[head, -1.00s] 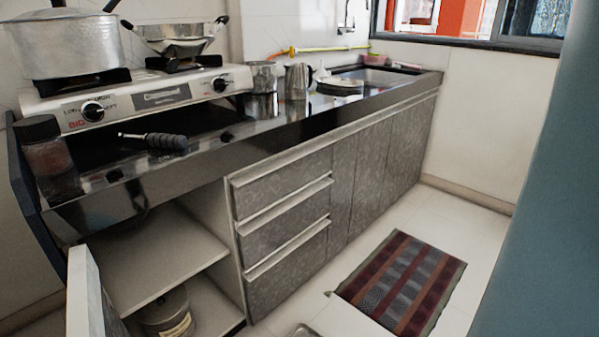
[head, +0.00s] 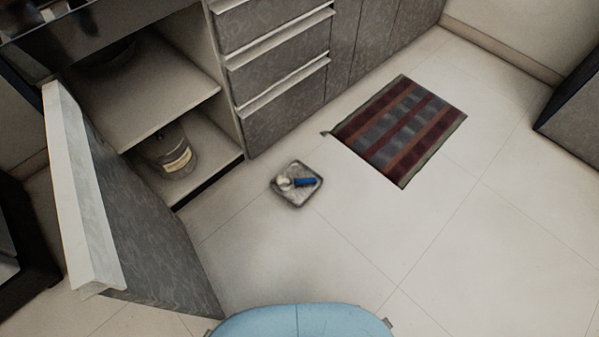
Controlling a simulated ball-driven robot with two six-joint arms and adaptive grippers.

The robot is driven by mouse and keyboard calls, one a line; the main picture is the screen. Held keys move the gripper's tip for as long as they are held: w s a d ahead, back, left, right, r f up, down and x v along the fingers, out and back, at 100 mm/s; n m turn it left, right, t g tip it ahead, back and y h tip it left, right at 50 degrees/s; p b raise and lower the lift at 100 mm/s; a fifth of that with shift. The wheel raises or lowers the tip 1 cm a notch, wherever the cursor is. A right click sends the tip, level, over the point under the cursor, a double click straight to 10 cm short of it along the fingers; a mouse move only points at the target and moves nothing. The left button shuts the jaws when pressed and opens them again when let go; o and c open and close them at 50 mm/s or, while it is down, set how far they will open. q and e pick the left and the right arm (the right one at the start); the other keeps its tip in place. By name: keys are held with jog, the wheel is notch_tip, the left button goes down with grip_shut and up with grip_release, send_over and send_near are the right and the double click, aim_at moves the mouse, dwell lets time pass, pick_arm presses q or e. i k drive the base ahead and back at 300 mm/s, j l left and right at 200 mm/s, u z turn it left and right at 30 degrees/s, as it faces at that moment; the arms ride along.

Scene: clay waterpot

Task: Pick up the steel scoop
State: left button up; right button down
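A small scoop (head: 304,182) with a blue handle and a pale, rounded head lies on a grey square tray (head: 293,204) on the floor, in the middle of the head view. The handle points right and the head is at its left. I take it for the steel scoop, though its metal is too small to make out. Neither of my grippers shows in the head view.
An open cabinet door (head: 140,215) juts out at the left. A tin (head: 170,155) stands on the cabinet's bottom shelf. Drawers (head: 275,75) stand behind the tray. A striped mat (head: 402,128) lies to its right. The tiled floor is clear at the lower right.

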aim_at(285, 181)
jog(key=i+l+u, duration=0.1)
jog(key=u, duration=1.2)
jog(key=l+u, duration=0.35)
jog(key=l, duration=0.2)
jog(key=l+u, duration=0.4)
jog(key=l, duration=0.15)
jog(key=k+l+u, duration=0.15)
jog(key=l+u, duration=0.2)
jog(key=l, duration=0.15)
jog(key=k+l, duration=0.1)
jog(key=l, duration=0.3)
jog(key=k+l, duration=0.15)
jog(key=l, duration=0.25)
jog(key=k+l+u, duration=0.1)
jog(key=l, duration=0.3)
